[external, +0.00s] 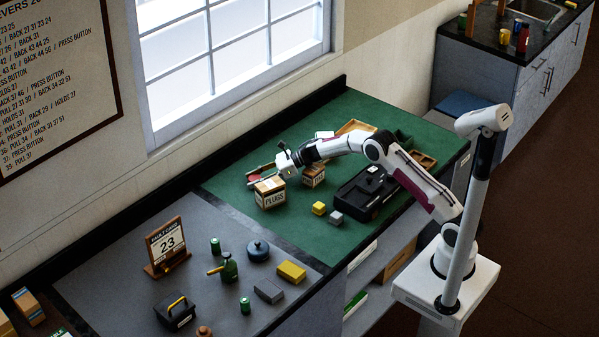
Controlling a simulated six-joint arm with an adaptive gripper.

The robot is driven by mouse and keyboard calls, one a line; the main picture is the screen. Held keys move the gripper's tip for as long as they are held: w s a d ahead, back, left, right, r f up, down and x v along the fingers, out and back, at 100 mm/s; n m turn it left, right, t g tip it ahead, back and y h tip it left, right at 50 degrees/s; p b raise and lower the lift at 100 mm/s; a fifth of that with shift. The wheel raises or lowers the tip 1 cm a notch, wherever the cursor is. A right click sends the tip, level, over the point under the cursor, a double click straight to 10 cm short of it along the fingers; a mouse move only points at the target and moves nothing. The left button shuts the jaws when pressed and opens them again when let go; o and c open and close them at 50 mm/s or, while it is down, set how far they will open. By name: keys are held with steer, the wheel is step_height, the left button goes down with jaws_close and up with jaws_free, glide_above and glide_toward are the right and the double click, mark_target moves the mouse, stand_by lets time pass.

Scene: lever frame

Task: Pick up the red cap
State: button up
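A small red thing (254,178), which looks like the red cap, shows at the far left part of the green mat, behind the PLUGS box (269,192). My gripper (263,172) reaches over the mat from the right, with its end close to the red thing. The fingers are too small and dark to tell whether they are open or shut, or whether they touch the red thing. The box hides part of the area under my gripper.
A second labelled box (313,175) stands right of the PLUGS box. A black device (368,193), a yellow block (319,208) and a grey block (336,217) are nearer the front. A wooden tray (355,127) lies at the back. The mat's front left is clear.

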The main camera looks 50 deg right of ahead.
mark_target(254, 178)
steer(key=shift+r, duration=0.1)
stand_by(0.3)
steer(key=shift+r, duration=4.95)
